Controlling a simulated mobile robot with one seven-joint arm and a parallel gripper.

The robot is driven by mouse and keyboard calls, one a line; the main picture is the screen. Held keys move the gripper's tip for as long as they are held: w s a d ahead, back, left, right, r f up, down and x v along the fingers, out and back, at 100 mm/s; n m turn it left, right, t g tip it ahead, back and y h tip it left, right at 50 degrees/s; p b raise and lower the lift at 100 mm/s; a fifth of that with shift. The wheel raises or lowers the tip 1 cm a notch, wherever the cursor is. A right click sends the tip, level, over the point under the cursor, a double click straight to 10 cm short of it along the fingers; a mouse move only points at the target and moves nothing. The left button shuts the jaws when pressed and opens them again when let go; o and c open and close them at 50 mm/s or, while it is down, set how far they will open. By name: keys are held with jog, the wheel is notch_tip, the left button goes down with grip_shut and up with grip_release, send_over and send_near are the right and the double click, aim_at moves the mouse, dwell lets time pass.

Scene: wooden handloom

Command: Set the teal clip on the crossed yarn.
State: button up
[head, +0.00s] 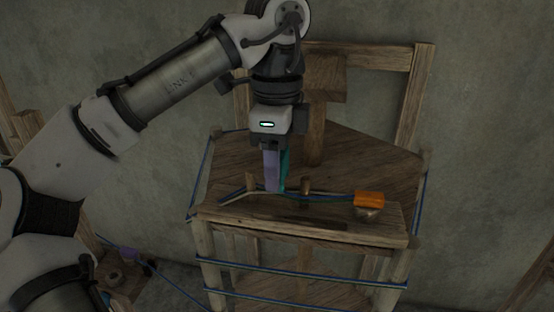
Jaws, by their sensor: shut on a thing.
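My gripper (274,187) points down over the wooden loom's front board, left of its middle. It is shut on the teal clip (285,172), a tall narrow teal piece partly hidden behind a lavender part at the fingers. The clip's lower end is at the yarn (330,195), blue and pale strands running along the board. I cannot tell whether the clip touches the yarn, and the crossing itself is hidden or too small to make out.
An orange block (369,199) sits at the yarn's right end on a rounded base. A short wooden peg (306,186) stands right of my gripper. The loom's wooden top (370,165) is clear at right. Blue cords wrap the loom's frame. A wall is behind.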

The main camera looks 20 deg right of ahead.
jog(key=shift+f, duration=0.2)
jog(key=shift+f+b, duration=0.3)
jog(key=shift+f, duration=0.55)
jog(key=shift+f, duration=0.1)
jog(key=shift+f, duration=0.8)
jog(key=shift+r+p, duration=0.1)
jog(key=shift+p, duration=0.3)
dwell(0.5)
jog(key=o, duration=1.5)
